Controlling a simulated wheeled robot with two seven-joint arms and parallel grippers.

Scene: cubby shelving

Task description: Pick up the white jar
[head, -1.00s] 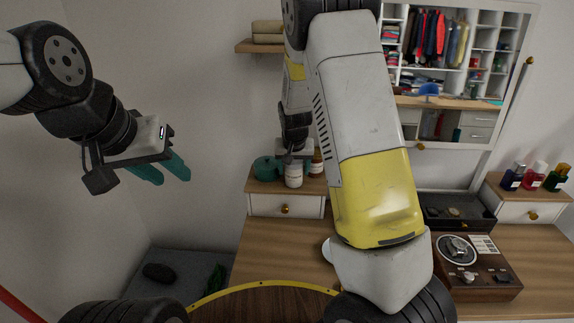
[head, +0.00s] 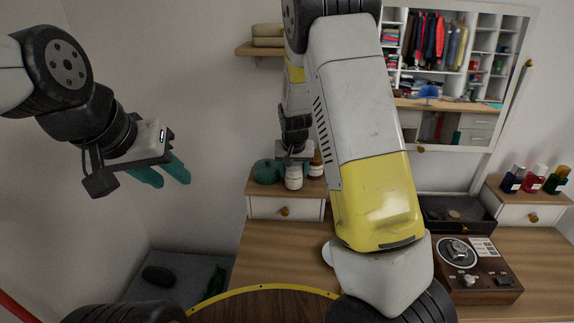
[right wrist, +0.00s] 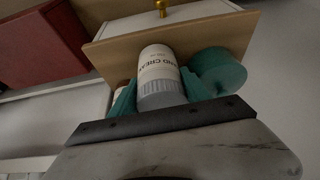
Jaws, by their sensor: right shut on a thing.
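The white jar (head: 293,182) has a ribbed grey-white lid and stands on the small wooden-topped drawer box at the back. In the right wrist view the jar (right wrist: 158,62) shows its hand cream label. My right gripper (right wrist: 160,92) has one teal finger on each side of the jar and is shut on it. In the head view the right gripper (head: 294,162) comes down from above, and its fingers are mostly hidden. My left gripper (head: 166,174) is open and empty in the air at the left, far from the jar.
A teal round container (head: 267,172) stands close on the left of the jar, and a brown bottle (head: 316,166) close on its right. The drawer box (head: 262,206) sits on the wooden desk (head: 270,258). A turntable box (head: 478,275) and coloured bottles (head: 535,177) are at the right.

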